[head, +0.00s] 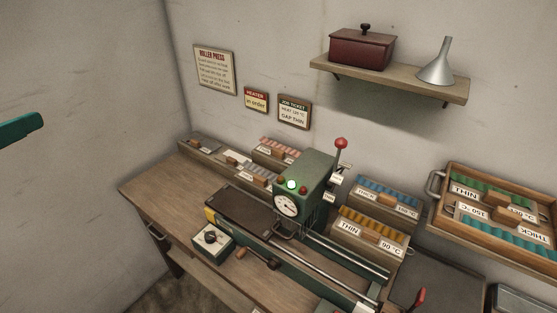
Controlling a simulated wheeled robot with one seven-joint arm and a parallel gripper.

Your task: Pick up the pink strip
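Pink strips (281,145) stand in a row in a small labelled box at the back of the bench, left of the green roller press (303,190). They are small here, and I cannot single out one strip. No loose pink strip shows on the bench. My gripper's fingertips do not show. A green bar (20,130) juts in from the left edge, and I cannot tell which part it is. The press has a lit green lamp, a round dial and a red-knobbed lever.
The workbench (150,195) has free room at its left end. Blue strips (388,190) and orange strips (372,222) stand in boxes right of the press. A wooden tray (437,210) holds green and teal strips. A wall shelf (390,82) carries a red box and funnel.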

